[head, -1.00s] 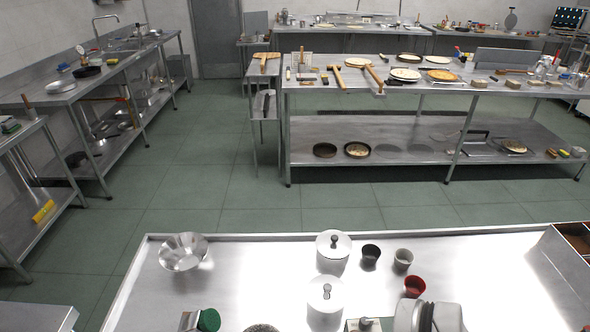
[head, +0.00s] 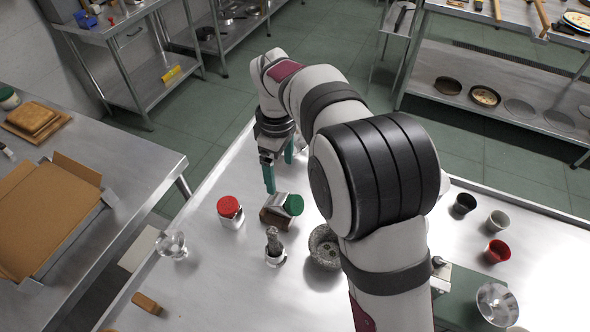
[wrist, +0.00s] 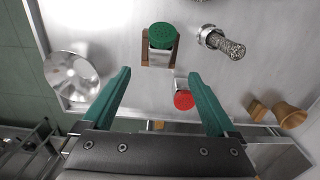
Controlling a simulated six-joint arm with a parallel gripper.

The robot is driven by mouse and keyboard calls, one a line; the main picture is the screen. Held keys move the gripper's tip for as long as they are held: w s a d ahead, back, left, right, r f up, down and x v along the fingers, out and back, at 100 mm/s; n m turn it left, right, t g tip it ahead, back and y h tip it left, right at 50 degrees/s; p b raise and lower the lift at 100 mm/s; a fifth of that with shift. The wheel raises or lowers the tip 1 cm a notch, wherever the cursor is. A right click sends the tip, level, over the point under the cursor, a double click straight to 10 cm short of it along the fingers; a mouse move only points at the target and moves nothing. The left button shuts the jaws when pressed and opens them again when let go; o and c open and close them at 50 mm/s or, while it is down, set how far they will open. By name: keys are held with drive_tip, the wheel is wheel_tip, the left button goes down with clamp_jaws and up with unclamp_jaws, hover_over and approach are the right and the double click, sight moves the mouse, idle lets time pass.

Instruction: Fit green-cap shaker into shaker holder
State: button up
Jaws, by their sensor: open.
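The green-cap shaker (head: 293,204) lies tilted on the steel table, its cap to the right in the head view. A cradle with brown sides (head: 270,221) flanks its body. In the wrist view, the green cap (wrist: 162,36) shows at the top centre, between the brown sides. I cannot tell for sure whether this cradle is the shaker holder. My gripper (head: 280,172) is open and empty, above the table's far edge and apart from the shaker. In the wrist view, its teal fingers (wrist: 160,92) are spread wide, the green cap beyond them.
A red-cap shaker (head: 230,210) stands left of the green one. A pestle in a small cup (head: 274,245) and a stone mortar (head: 324,247) are close in front. A steel bowl (wrist: 72,76) is nearby. Cups (head: 497,251) stand to the right of my arm.

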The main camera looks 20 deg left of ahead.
sight(282, 199)
wheel_tip(282, 199, down, 12)
drive_tip(key=shift+f, duration=0.1)
clamp_jaws()
idle(0.5)
